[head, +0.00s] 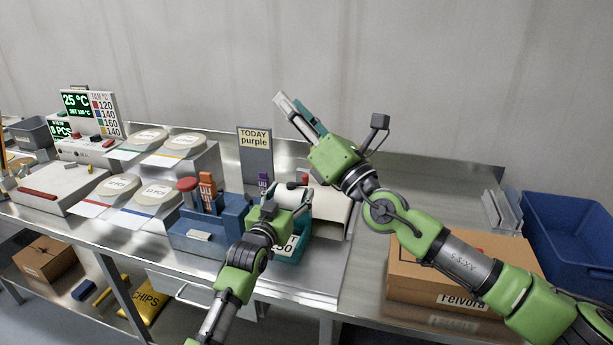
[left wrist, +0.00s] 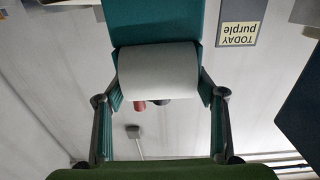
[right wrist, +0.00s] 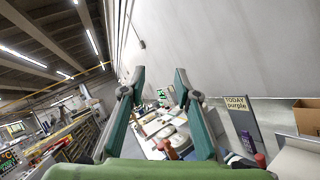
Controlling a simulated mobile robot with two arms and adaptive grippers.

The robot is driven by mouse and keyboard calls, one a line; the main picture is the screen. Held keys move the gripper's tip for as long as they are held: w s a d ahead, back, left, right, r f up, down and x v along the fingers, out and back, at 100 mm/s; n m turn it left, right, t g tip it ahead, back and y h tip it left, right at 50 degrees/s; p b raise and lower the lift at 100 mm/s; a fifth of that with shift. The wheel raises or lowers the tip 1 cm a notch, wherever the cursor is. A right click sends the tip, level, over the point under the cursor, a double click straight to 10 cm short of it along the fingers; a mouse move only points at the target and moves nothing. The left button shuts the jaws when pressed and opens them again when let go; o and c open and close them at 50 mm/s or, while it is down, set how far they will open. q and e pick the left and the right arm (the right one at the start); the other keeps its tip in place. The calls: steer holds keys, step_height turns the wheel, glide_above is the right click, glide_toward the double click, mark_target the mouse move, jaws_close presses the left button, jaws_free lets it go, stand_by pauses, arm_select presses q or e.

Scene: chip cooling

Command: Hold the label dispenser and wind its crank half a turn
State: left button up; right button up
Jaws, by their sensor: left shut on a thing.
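The label dispenser has a teal body (head: 293,254) and stands at the front of the bench, partly hidden by my left gripper (head: 284,203). In the left wrist view its white roll (left wrist: 158,72) lies between my left fingers, which are shut on the dispenser from both sides. A red knob (head: 305,179) shows just behind it; I cannot tell whether it belongs to the crank. My right gripper (head: 299,116) is raised above the bench, apart from the dispenser. Its fingers are parted with nothing between them in the right wrist view (right wrist: 158,85).
A "TODAY purple" sign (head: 255,158) stands behind. A cardboard box (head: 420,280) and blue bin (head: 565,230) are at right.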

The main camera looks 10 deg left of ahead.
mark_target(306, 176)
steer(key=w+d+f+m+t+h, duration=0.25)
steer(key=m+h, duration=0.35)
steer(key=m, duration=0.7)
steer(key=w+d+f+m+t+h, duration=0.1)
steer(key=w+m+t+h, duration=0.3)
steer(key=m, duration=0.9)
step_height(306, 176, down, 14)
steer(key=s+a+f+m+g+h, duration=0.1)
steer(key=s+a+m+g+h, duration=0.15)
steer(key=m+g+h, duration=0.6)
steer(key=shift+w+a+f+m+t+y, duration=0.2)
steer(key=shift+w+a+f+m+y, duration=0.35)
steer(key=shift+w, duration=1)
steer(key=shift+w+a+f+m+t+y, duration=0.2)
steer(key=shift+w+f+y, duration=0.5)
steer(key=shift+w, duration=0.85)
steer(key=shift+w+a+f+m+t+y, duration=0.2)
steer(key=shift+w+a+f+m+y, duration=0.4)
steer(key=shift+w, duration=0.95)
steer(key=shift+d+r, duration=0.1)
steer(key=shift+d, duration=0.15)
jaws_close()
